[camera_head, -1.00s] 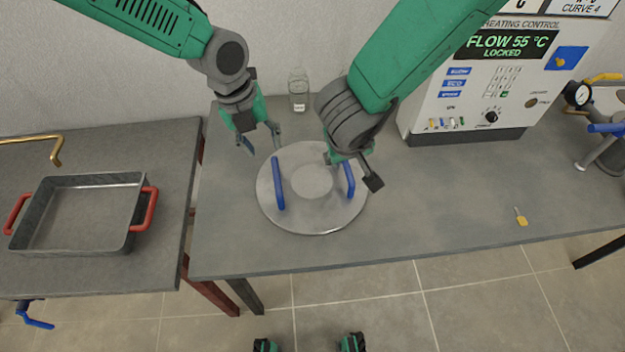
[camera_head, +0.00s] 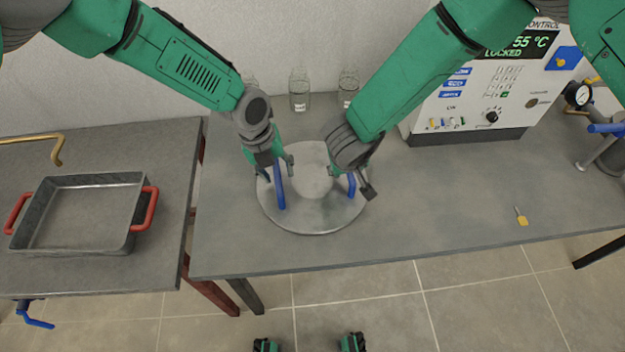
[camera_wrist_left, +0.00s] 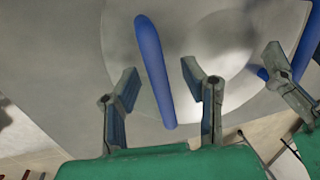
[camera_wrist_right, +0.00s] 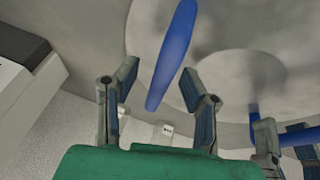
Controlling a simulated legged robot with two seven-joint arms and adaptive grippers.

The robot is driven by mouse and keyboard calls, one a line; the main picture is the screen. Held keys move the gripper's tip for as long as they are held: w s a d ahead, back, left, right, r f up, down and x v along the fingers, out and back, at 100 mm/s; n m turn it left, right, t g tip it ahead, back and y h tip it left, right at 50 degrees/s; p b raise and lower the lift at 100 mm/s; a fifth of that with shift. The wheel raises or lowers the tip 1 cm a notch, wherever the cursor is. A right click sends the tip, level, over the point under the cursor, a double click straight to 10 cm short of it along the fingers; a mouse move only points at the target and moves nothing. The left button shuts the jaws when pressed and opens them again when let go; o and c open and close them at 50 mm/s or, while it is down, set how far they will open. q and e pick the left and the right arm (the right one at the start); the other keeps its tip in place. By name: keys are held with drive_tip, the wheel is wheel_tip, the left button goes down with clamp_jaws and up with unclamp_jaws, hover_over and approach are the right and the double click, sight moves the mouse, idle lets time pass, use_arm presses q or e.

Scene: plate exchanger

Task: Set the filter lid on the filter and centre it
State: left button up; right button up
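The filter lid is a round grey metal disc (camera_head: 312,215) with a raised centre, lying flat on the table. It has two upright blue handles, the left one (camera_head: 279,188) and the right one (camera_head: 351,186). My left gripper (camera_head: 277,168) is open at the left handle; in the left wrist view that handle (camera_wrist_left: 152,65) shows between the spread fingers. My right gripper (camera_head: 353,181) is open at the right handle; in the right wrist view that handle (camera_wrist_right: 171,58) shows between its fingers. Neither gripper is visibly closed on a handle. I cannot identify the filter.
A grey tray (camera_head: 75,250) with red handles stands on the left table. Glass bottles (camera_head: 299,92) stand at the back wall. A heating control box (camera_head: 470,110) stands back right. A yellow-headed key (camera_head: 521,217) lies on the right. The table between lid and key is clear.

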use_arm(q)
clamp_jaws()
use_arm(e)
clamp_jaws()
use_arm(q)
drive_tip(key=shift+w+r, duration=0.1)
use_arm(e)
drive_tip(key=shift+w+r, duration=0.1)
drive_tip(key=shift+r, duration=0.05)
